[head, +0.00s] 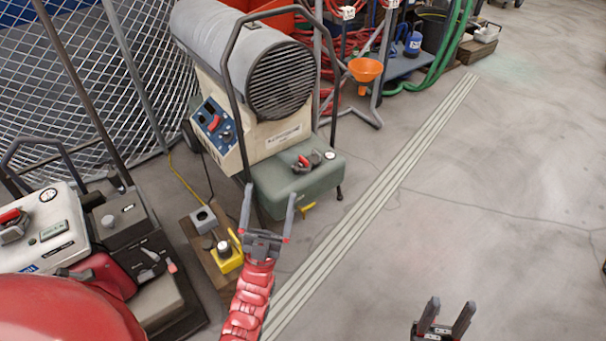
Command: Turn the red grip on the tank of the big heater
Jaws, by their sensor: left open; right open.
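The big heater (277,80) stands at upper centre, with a grey barrel on a cream body. Its green tank (292,188) sits low at the front. The red grip (303,164) is on top of the tank, beside a small round gauge (330,155). My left gripper (268,212) is open and empty, in front of the tank and below the grip in the picture, apart from the grip. My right gripper (446,316) is open and empty at the bottom right, over bare floor.
A dark tube frame (229,80) rises around the heater. A yellow-and-black item (228,258) sits on a wooden board left of my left gripper. A generator-like machine (45,232) fills the lower left. An orange funnel (366,70) stands behind. The floor at right is clear.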

